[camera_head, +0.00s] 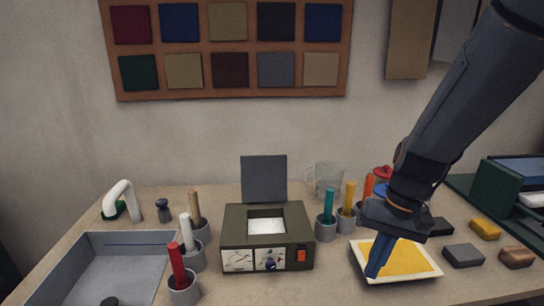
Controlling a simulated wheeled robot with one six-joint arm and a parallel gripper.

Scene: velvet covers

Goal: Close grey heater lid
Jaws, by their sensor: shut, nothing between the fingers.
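The heater (237,223) is an olive-green box near the middle of the table, with a square opening showing a pale inside. Its grey lid (264,178) stands upright at the back edge of the box, open. My gripper (376,272) is shut and empty, to the right of the heater. It points down over a white tray with a yellow surface, apart from the lid; whether it touches the tray I cannot tell.
The white-rimmed tray (427,271) is under my gripper. Grey cups with coloured-handled tools stand on both sides of the heater, such as the teal one (327,205). A glass mug (328,178) is behind. A sink (110,270) is at left; blocks (463,256) lie at right.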

